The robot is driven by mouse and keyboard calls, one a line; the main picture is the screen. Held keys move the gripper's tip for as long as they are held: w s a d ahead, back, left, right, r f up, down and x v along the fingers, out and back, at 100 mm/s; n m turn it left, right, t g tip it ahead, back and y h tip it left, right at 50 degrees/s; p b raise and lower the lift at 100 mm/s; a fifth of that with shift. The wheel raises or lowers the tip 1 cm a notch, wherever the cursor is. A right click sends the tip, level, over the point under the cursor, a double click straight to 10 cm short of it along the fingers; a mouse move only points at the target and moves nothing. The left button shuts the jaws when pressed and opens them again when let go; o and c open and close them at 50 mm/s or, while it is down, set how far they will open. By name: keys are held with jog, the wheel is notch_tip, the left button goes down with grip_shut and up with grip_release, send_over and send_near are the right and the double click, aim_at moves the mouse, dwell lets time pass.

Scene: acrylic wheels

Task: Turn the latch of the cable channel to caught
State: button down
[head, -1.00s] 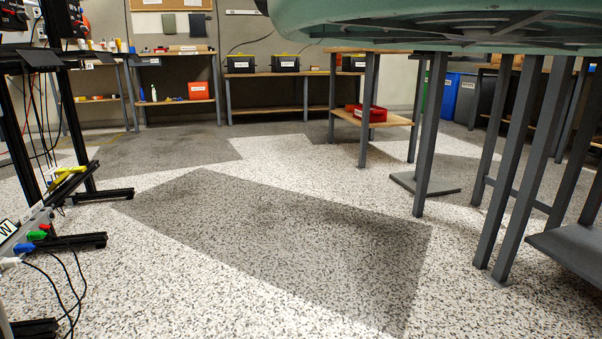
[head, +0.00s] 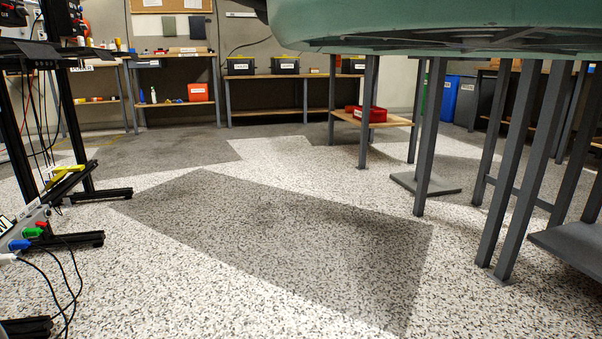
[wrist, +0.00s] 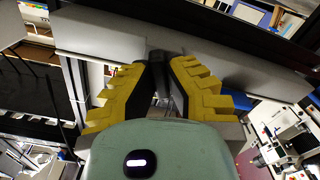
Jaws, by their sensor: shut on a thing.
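In the wrist view my gripper (wrist: 163,80), with yellow stepped fingers, is shut on a small dark piece (wrist: 157,60), which seems to be the latch. The fingers hide much of it, so its exact turn cannot be told. A long light-grey bar (wrist: 95,36), seemingly the cable channel, crosses behind the fingertips, with the dark piece against it. My gripper and the latch do not show in the head view.
In the head view, a black-framed stand (head: 85,150) with cables and coloured connectors is at the left. Benches with bins (head: 285,65) line the back wall. A table with a red tray (head: 372,114) stands right of centre. The speckled floor (head: 260,240) between is clear.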

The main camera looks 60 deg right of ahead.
jog(key=shift+d+f+m, duration=0.1)
jog(key=shift+f+m, duration=0.05)
jog(key=shift+m, duration=0.25)
jog(key=m+b, duration=0.1)
jog(key=m, duration=0.2)
jog(key=shift+w+m+b, duration=0.1)
jog(key=shift+m+b, duration=0.2)
jog(key=shift+m, duration=0.1)
jog(key=c, duration=1.5)
grip_release()
jog(key=o, duration=0.6)
jog(key=shift+a, duration=0.2)
jog(key=shift+o, duration=0.2)
